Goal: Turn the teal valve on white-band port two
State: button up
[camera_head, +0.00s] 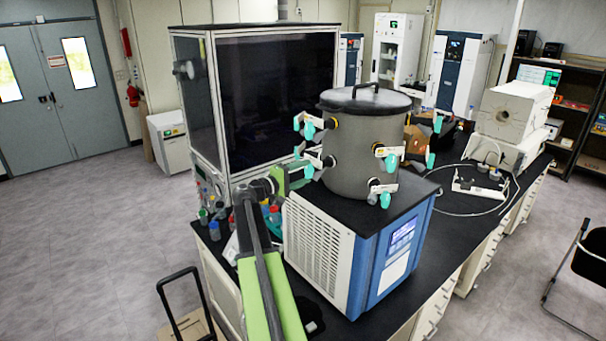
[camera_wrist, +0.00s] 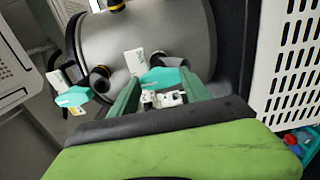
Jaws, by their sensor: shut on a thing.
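The grey drum-shaped chamber (camera_head: 365,140) of the freeze dryer carries several ports with teal valves and white bands. My gripper (camera_head: 299,176) reaches its left side, at a lower port. In the wrist view my gripper (camera_wrist: 162,88) has its two green fingers on either side of a teal valve (camera_wrist: 160,75), shut on it. A white piece (camera_wrist: 135,62) stands beside that valve, and its dark port (camera_wrist: 160,57) shows behind. A second teal valve (camera_wrist: 73,97) with a white piece is to the left, apart from the fingers. I cannot read any port number.
The chamber sits on a blue and white freeze dryer base (camera_head: 345,245) on a black bench. A dark-panelled enclosure (camera_head: 270,95) stands behind my arm. Small bottles (camera_head: 215,230) crowd the bench at left. More teal valves (camera_head: 391,162) project on the chamber's right.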

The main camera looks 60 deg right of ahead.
dwell(0.4)
jog(key=o, duration=1.4)
jog(key=v, duration=1.7)
jog(key=shift+w+a, duration=0.1)
jog(key=shift+a, duration=0.05)
